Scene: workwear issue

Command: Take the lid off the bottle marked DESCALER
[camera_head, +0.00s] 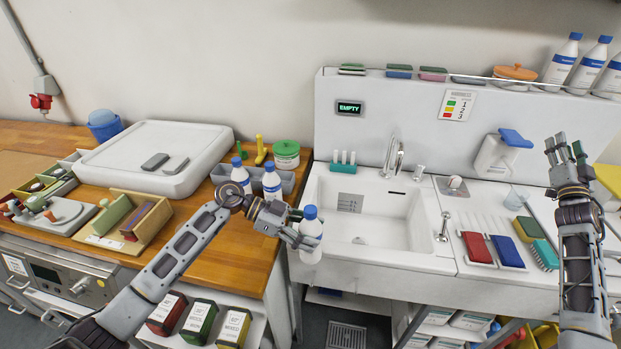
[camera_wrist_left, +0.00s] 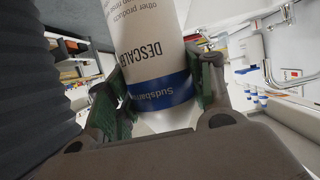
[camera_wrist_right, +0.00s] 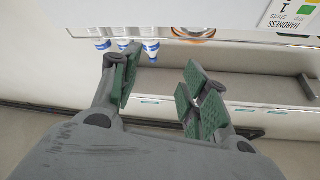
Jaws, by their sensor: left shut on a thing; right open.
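The white bottle marked DESCALER (camera_wrist_left: 150,45) is held in my left gripper (camera_head: 296,232). In the head view this bottle (camera_head: 311,240) is upright with its blue lid (camera_head: 310,212) on, in front of the sink's left edge. In the left wrist view the green finger pads press on both sides of it near its blue band; its lid is out of that view. My right gripper (camera_head: 562,150) is open and empty, raised above the right side of the sink unit. The right wrist view shows its two green-padded fingers (camera_wrist_right: 155,92) apart with nothing between them.
Two more blue-capped bottles (camera_head: 271,182) stand in a grey bin on the wooden counter. The sink basin (camera_head: 365,215) is empty. Several blue-capped bottles (camera_head: 588,66) stand on the ledge at the back right.

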